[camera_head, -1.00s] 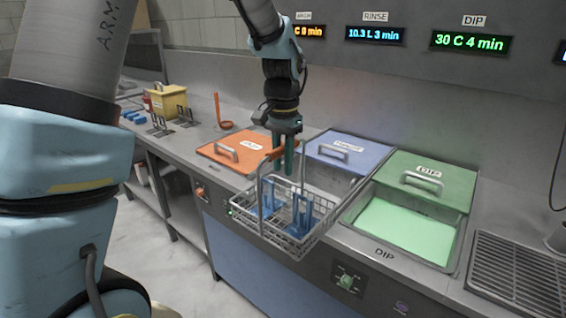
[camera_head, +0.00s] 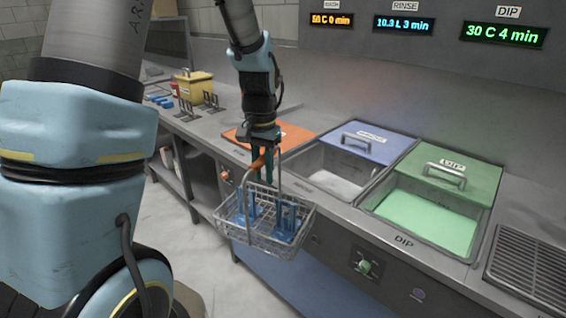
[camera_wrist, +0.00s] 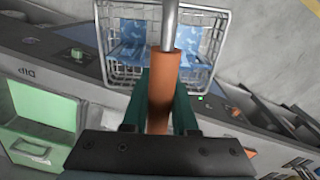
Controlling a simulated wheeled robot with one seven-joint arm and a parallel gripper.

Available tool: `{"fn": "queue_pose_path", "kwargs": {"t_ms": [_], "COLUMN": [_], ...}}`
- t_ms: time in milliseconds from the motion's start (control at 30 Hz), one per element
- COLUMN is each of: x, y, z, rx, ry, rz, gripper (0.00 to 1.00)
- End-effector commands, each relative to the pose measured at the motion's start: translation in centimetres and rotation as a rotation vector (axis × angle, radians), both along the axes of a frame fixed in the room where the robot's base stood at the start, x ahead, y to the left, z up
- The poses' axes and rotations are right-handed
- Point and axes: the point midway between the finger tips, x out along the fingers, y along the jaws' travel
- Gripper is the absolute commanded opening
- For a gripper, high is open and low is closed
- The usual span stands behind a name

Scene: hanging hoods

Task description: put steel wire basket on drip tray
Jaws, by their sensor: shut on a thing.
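The steel wire basket (camera_head: 262,232) hangs from my gripper (camera_head: 265,172), with blue parts standing inside it. My gripper is shut on the basket's orange handle grip. In the wrist view the orange grip (camera_wrist: 164,75) lies between the green fingers, and the basket (camera_wrist: 112,62) shows beyond it. The basket is in the air in front of the counter's front edge, left of the rinse basin. The drip tray (camera_head: 530,265) is the grey ribbed panel at the far right of the counter, cut off by the picture edge. The basket is well apart from it.
The dip basin (camera_head: 428,222) holds green liquid, with its green lid (camera_head: 455,175) behind it. The rinse basin (camera_head: 330,172) has a blue lid (camera_head: 368,142). A yellow box (camera_head: 194,88) and racks stand at the far left. A control knob (camera_head: 364,266) is on the counter front.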

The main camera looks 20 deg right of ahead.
Motion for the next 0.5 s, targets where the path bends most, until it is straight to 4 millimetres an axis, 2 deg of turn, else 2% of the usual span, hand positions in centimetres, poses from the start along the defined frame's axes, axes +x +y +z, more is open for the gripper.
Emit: {"fn": "queue_pose_path", "kwargs": {"t_ms": [167,500], "x": [1.0,3.1], "y": [4.5,14.7], "z": [-2.1,-7.3], "rx": [0.002,0.002], "ry": [0.002,0.001], "rz": [0.138,0.465], "gripper": [0.00,0.00]}}
